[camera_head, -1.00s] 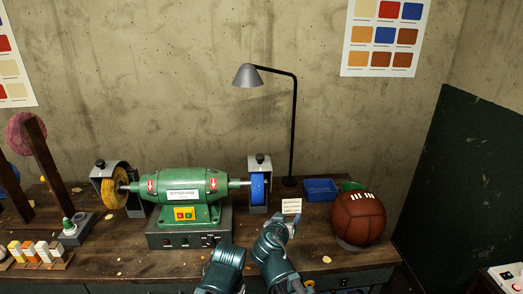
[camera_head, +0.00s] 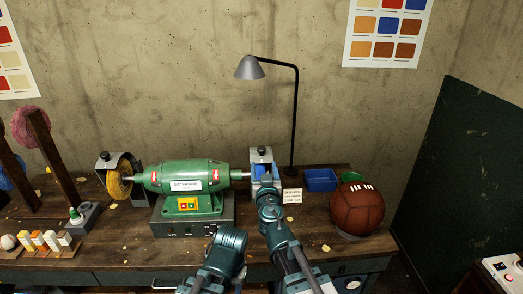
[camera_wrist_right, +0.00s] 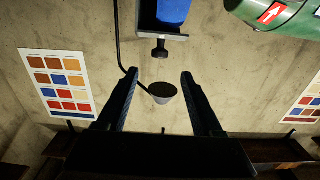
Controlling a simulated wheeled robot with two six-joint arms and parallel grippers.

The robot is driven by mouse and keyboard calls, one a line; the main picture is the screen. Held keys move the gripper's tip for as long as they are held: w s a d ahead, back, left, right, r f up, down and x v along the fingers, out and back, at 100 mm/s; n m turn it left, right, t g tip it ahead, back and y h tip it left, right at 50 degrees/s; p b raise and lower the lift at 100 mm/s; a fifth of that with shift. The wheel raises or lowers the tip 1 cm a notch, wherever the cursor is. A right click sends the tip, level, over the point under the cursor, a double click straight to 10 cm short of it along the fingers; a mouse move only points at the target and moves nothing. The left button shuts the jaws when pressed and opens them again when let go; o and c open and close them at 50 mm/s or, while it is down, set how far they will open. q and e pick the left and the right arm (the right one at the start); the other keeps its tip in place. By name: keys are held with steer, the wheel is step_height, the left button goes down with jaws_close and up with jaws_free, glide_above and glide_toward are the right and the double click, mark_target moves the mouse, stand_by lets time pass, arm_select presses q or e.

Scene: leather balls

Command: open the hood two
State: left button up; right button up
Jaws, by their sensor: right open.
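The bench grinder (camera_head: 185,178) is green and has a grey metal hood at each end. The right hood (camera_head: 262,155) stands over a blue wheel, with a dark knob on its top. In the right wrist view, turned upside down, the hood (camera_wrist_right: 148,28), its knob (camera_wrist_right: 160,48) and the blue wheel (camera_wrist_right: 174,10) show. My right gripper (camera_head: 266,181) is in front of that hood, partly covering the wheel. In the wrist view its fingers (camera_wrist_right: 158,76) are spread and empty, with the knob beyond the gap between their tips.
A lamp (camera_head: 294,115) stands behind the right hood. A small card (camera_head: 292,196), a blue tray (camera_head: 320,180) and a brown leather ball (camera_head: 357,208) are to the right. The left hood (camera_head: 120,160) covers a yellow wheel (camera_head: 119,182). Small blocks (camera_head: 42,241) lie at the left.

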mark_target(262, 152)
steer(key=w, duration=1.1)
steer(key=shift+w, duration=0.25)
jaws_close()
stand_by(0.8)
